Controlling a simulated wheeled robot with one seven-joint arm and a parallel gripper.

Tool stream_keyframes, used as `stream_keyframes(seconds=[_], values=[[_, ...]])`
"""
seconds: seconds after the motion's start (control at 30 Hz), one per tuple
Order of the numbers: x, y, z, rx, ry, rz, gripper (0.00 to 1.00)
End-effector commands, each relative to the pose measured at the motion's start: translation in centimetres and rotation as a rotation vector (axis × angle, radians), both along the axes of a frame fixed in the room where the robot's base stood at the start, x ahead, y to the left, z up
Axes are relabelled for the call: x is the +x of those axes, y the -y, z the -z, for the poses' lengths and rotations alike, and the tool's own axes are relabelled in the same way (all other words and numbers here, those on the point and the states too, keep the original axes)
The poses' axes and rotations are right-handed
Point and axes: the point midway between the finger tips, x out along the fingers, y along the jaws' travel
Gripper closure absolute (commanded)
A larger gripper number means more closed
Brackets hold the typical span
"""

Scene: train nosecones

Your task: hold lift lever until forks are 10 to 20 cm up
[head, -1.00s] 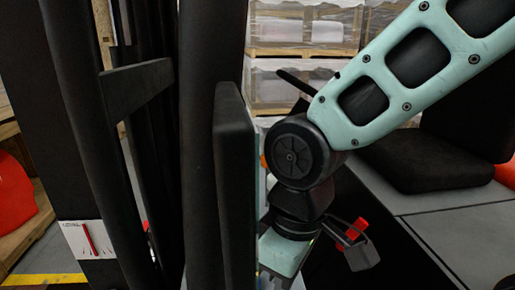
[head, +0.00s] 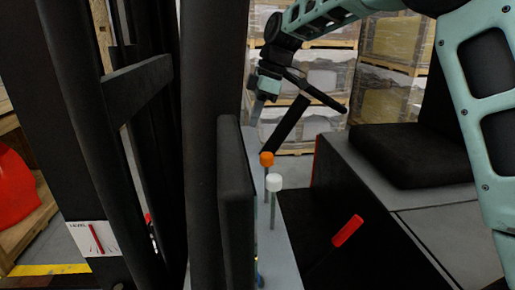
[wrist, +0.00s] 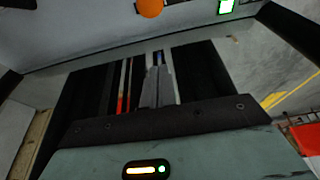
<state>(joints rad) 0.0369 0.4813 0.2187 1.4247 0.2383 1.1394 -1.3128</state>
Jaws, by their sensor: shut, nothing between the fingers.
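A lever with an orange knob (head: 266,159) and a lever with a white knob (head: 274,182) stand upright beside the dark mast post in the head view. A red-handled lever (head: 347,231) leans to their right. Which one is the lift lever cannot be told. An orange round knob (wrist: 150,8) also shows at the top edge of the wrist view. My gripper (head: 258,108) is above and beyond the levers, apart from them, partly hidden by the post. Its closed fingers (wrist: 157,85) hold nothing in the wrist view. The forks cannot be made out.
The black mast and padded panel (head: 236,205) block the left side. A black seat (head: 410,155) sits on a grey body at right. Black bars (head: 318,92) lie close to my gripper. Wrapped pallets (head: 395,40) stand behind.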

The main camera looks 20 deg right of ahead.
Motion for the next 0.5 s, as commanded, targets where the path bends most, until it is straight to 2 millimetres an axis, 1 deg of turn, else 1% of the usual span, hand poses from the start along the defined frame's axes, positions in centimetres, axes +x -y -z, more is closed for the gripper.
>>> stream_keyframes(seconds=[0.27,0.37,0.5], values=[[0.0,-0.1,0.2,-0.001,-0.001,0.001,1.00],[0.0,-0.4,0.9,0.000,-0.003,0.000,1.00],[0.1,-1.2,2.9,-0.001,-0.005,-0.001,1.00]])
